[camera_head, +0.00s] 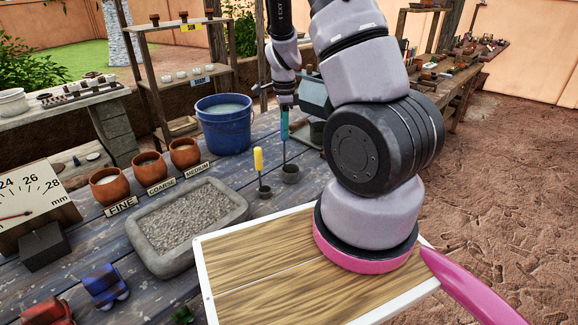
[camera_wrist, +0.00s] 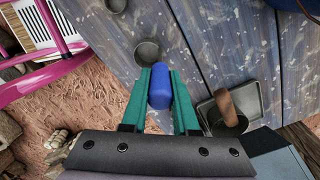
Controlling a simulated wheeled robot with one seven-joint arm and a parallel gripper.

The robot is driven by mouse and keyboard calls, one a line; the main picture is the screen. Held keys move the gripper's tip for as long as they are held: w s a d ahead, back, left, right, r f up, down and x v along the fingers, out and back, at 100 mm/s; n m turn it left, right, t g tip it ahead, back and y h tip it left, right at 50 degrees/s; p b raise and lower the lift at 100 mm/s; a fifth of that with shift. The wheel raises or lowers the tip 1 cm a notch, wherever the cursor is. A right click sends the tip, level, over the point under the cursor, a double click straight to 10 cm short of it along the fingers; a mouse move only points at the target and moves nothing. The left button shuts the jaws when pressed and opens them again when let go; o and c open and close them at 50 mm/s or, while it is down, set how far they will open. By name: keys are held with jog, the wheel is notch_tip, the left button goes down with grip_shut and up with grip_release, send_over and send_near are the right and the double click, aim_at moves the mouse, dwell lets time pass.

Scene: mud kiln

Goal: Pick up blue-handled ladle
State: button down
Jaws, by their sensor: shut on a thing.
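The blue-handled ladle (camera_head: 284,124) stands upright beyond the stone trough in the head view. A thin dark stem runs down from its handle to a small grey cup (camera_head: 290,173). My gripper (camera_head: 284,108) is at the top of the handle, pointing down. In the wrist view its two teal fingers (camera_wrist: 160,88) are shut on the blue handle (camera_wrist: 160,86), one on each side. The grey cup shows beyond the handle (camera_wrist: 148,52). I cannot tell whether the cup touches the table.
A yellow-handled ladle (camera_head: 258,160) stands just left. A blue bucket (camera_head: 223,135) is behind it. A stone trough (camera_head: 187,240) and several clay pots (camera_head: 150,167) lie nearer left. In the wrist view a grey tray (camera_wrist: 265,88) with a brown-handled tool is at right.

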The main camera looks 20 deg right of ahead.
dwell(0.3)
notch_tip(320, 180, up, 10)
jog(key=shift+r, duration=0.1)
jog(key=c, duration=1.3)
grip_release()
grip_shut()
